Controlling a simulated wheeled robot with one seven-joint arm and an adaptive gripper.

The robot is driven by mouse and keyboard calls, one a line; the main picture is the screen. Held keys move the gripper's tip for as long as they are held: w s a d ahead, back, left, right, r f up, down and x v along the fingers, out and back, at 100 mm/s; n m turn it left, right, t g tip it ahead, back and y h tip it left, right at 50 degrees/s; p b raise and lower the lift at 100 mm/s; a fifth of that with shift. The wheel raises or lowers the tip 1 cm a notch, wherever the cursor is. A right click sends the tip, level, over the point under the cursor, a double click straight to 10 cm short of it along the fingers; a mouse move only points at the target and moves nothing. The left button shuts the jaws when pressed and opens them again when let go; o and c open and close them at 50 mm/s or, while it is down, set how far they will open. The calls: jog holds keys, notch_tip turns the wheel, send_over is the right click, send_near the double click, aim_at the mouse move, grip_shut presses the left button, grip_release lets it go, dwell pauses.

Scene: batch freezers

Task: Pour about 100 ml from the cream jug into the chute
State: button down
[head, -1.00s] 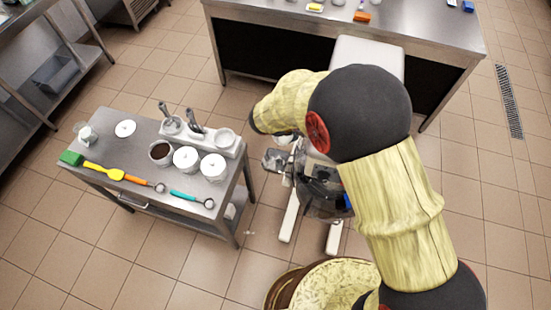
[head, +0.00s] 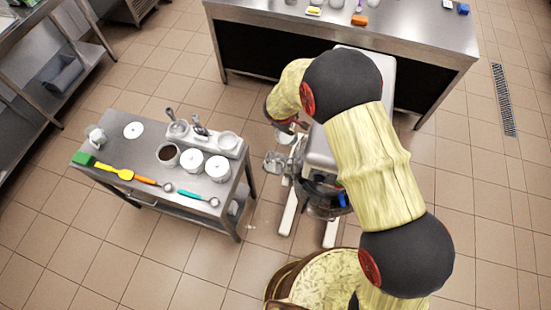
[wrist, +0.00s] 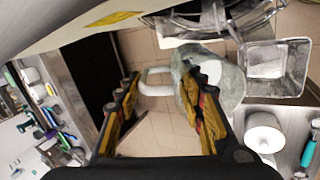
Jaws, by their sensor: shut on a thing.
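In the wrist view my gripper (wrist: 165,108) has its yellow-padded fingers around the white handle (wrist: 157,82) of the cream jug (wrist: 219,78). The jug is pale grey and its body lies beyond the right finger, which covers part of it. I cannot tell its exact tilt or see its contents. The clear square chute (wrist: 275,68) is just right of the jug, apart from or barely beside it. In the head view my gripper (head: 287,126) is near the machine, above and slightly right of the chute (head: 274,162); the jug is mostly hidden there.
The batch freezer (head: 326,150) stands behind my arm. A steel side table (head: 140,165) at left holds white tubs (head: 192,161), a dark-filled cup (head: 168,155), spoons and a spatula (head: 110,170). A steel counter (head: 410,30) stands at the back.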

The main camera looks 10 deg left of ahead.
jog(key=shift+w+d+r+g+p, duration=0.1)
jog(key=shift+w+r+g+p, duration=0.2)
jog(key=shift+p, duration=1.45)
jog(key=shift+w+d+f+g+y, duration=0.2)
jog(key=shift+w+f+g+y, duration=0.1)
jog(key=shift+w+f+g, duration=0.25)
jog(key=shift+w+d+f+g+b, duration=0.1)
jog(key=shift+w+f+g+b, duration=0.35)
jog(key=shift+w+f+g, duration=0.3)
jog(key=shift+w+d+g+y, duration=0.15)
jog(key=shift+w+g+y, duration=0.35)
jog(key=shift+g, duration=0.6)
